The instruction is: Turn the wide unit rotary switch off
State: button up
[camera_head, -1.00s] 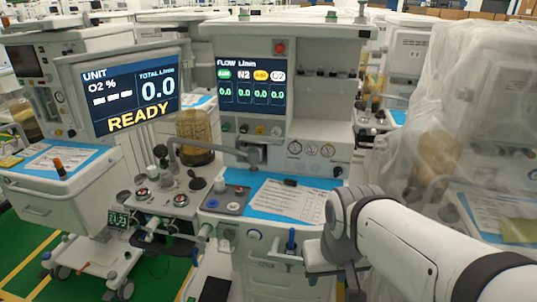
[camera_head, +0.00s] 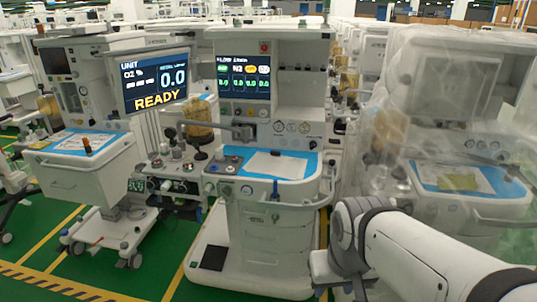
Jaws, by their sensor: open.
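The wide unit (camera_head: 298,84) is probably the white anaesthesia machine in the middle, with its flow screen (camera_head: 243,77) lit. Its front edge carries small round knobs (camera_head: 247,189) below the blue-edged worktop (camera_head: 310,157). A panel with small red and blue controls (camera_head: 229,164) is at the worktop's left. I cannot tell which of these is the rotary switch, nor its setting. The tilted monitor (camera_head: 155,80) reads READY and 0.0. My arm (camera_head: 400,240) reaches in from the lower right, in front of the unit's right side. My gripper's fingers are not visible.
Another cart (camera_head: 85,170) stands at the left. A machine under clear plastic (camera_head: 450,110) stands at the right. A module with knobs (camera_head: 178,168) is attached left of the middle unit. Green floor with yellow lines (camera_head: 135,280) is clear at the lower left.

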aim_at(313, 143)
jog(key=k, duration=0.5)
jog(key=u, duration=0.25)
jog(key=i, duration=1.6)
jog(key=z, duration=0.75)
